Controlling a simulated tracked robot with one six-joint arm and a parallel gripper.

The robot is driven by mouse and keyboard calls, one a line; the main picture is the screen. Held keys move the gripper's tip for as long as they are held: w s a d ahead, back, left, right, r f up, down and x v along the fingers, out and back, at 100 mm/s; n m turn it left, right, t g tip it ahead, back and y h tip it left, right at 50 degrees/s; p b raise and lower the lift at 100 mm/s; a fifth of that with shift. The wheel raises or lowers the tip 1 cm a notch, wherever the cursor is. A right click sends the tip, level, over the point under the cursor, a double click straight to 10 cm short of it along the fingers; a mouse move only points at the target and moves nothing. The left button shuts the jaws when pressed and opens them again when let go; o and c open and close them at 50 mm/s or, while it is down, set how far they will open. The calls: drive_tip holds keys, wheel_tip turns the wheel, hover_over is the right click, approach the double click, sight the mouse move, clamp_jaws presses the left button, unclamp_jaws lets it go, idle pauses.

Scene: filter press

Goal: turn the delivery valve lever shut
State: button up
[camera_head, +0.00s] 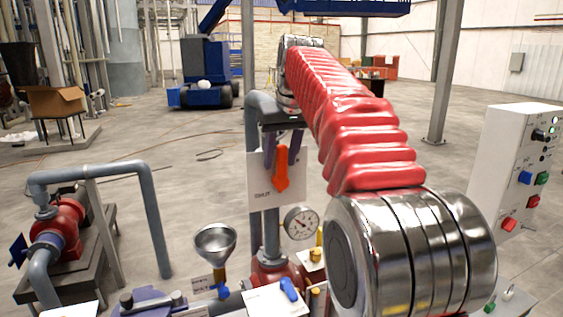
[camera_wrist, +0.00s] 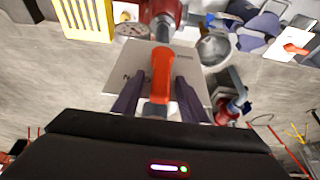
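An orange-red lever (camera_head: 284,170) hangs pointing down in front of a white label plate (camera_head: 262,192) on the grey vertical pipe (camera_head: 254,222). The plate's lettering is too small to read surely. In the wrist view the lever (camera_wrist: 161,70) lies near the middle, over the plate (camera_wrist: 118,82). My gripper (camera_wrist: 160,84) is open, with one dark purple finger on each side of the lever and visible gaps between. In the head view my gripper (camera_head: 283,152) is at the lever's upper part. Whether either finger touches the lever is not clear.
A pressure gauge (camera_head: 300,222) and a metal funnel (camera_head: 215,243) stand below the plate. A red pump (camera_head: 65,225) with grey piping is at left. A control box (camera_head: 510,165) with coloured buttons is at right. Another orange lever (camera_wrist: 296,49) shows in the wrist view.

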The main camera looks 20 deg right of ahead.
drive_tip(key=shift+x, duration=0.9)
clamp_jaws()
drive_tip(key=shift+d, duration=0.15)
